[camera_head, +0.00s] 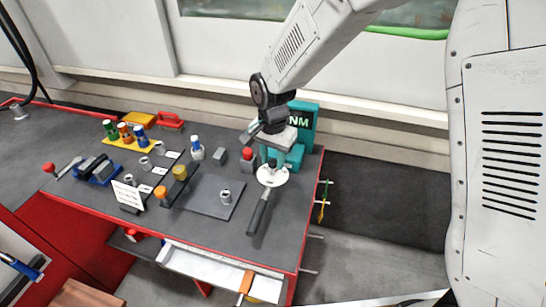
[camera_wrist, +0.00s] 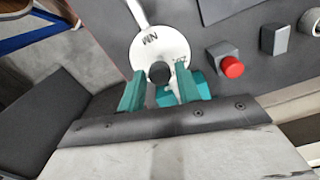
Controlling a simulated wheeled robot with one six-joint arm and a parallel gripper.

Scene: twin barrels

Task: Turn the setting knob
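The setting knob is a small black round knob on a white dial disc marked NM. The knob (camera_head: 272,164) and disc (camera_head: 272,179) are at the right end of the bench. In the wrist view, the knob (camera_wrist: 159,73) lies at the near edge of the disc (camera_wrist: 160,42). My gripper (camera_head: 271,156) points down over the knob. In the wrist view, my gripper (camera_wrist: 159,69) has its teal fingers apart, one on each side of the knob, with small gaps visible. I cannot tell the fingertips' exact height against the knob. A dark lever handle (camera_head: 258,212) extends from the disc.
A teal housing marked NM (camera_head: 302,120) stands behind. A red button on a grey box (camera_head: 248,155) and a grey block (camera_head: 220,155) are close to the left. Sockets, coloured bottles and a white sign (camera_head: 128,194) fill the bench's left. Open floor lies right.

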